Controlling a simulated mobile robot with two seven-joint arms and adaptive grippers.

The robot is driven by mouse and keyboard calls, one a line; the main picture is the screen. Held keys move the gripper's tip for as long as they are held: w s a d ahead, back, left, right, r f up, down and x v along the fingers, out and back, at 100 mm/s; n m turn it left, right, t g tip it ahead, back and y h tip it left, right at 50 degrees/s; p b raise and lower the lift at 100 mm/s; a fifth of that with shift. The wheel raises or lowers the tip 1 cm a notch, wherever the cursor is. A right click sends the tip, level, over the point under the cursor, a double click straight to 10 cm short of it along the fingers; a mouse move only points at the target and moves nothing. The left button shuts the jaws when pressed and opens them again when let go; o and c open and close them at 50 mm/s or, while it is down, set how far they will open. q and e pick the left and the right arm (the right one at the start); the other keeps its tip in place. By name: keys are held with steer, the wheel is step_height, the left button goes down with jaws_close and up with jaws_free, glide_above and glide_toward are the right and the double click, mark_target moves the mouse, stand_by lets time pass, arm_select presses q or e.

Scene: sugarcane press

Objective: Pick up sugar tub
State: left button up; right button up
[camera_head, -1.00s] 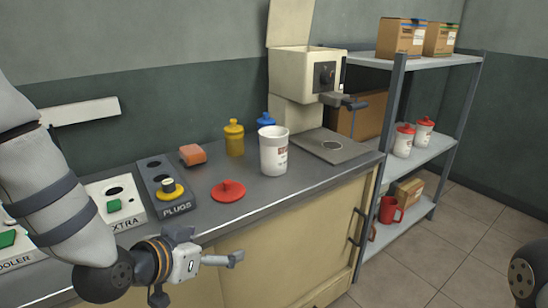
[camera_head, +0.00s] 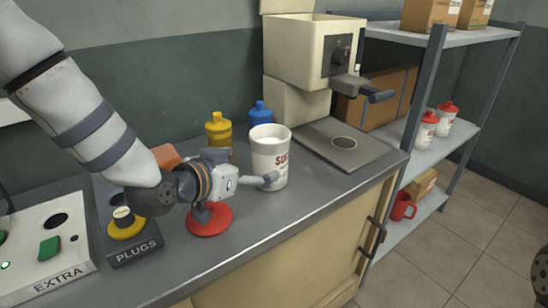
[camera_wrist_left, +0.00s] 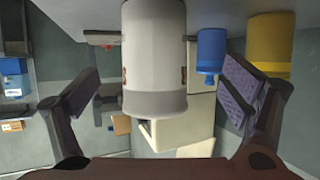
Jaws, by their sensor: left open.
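The sugar tub (camera_head: 268,152) is a white, open-topped tub with red lettering, standing upright on the grey counter. My left gripper (camera_head: 247,173) is open just left of it in the head view, with one finger reaching in front of the tub's lower side. In the left wrist view, which is upside down, the tub (camera_wrist_left: 155,55) lies ahead between the spread fingers (camera_wrist_left: 160,92), with gaps on both sides. A red lid (camera_head: 209,221) lies on the counter below my left gripper, partly hidden by it. My right gripper is out of view.
A yellow bottle (camera_head: 218,130) and a blue bottle (camera_head: 260,113) stand behind the tub. A cream press (camera_head: 305,70) with a flat grey plate (camera_head: 340,145) is to its right. An orange block (camera_head: 165,157) and the plugs panel (camera_head: 130,230) are left.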

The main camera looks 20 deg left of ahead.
mark_target(270, 160)
arm_select(q)
steer(key=x, duration=0.4)
steer(key=b+x, duration=0.1)
steer(key=x, duration=0.2)
steer(key=shift+d+f, duration=0.1)
steer(key=shift+d, duration=0.3)
steer(key=shift+w, duration=0.45)
steer(key=c, duration=1.7)
steer(key=shift+c, duration=0.2)
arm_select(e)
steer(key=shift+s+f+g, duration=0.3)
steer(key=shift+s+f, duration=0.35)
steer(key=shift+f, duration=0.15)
arm_select(q)
step_height(270, 160, up, 2)
steer(key=shift+r, duration=0.1)
steer(key=s+d+r+p, duration=0.2)
steer(key=s+d+r, duration=0.2)
steer(key=d+r, duration=0.7)
steer(key=shift+s+d+p, duration=0.25)
steer(key=shift+d+p, duration=0.05)
steer(key=shift+d, duration=0.85)
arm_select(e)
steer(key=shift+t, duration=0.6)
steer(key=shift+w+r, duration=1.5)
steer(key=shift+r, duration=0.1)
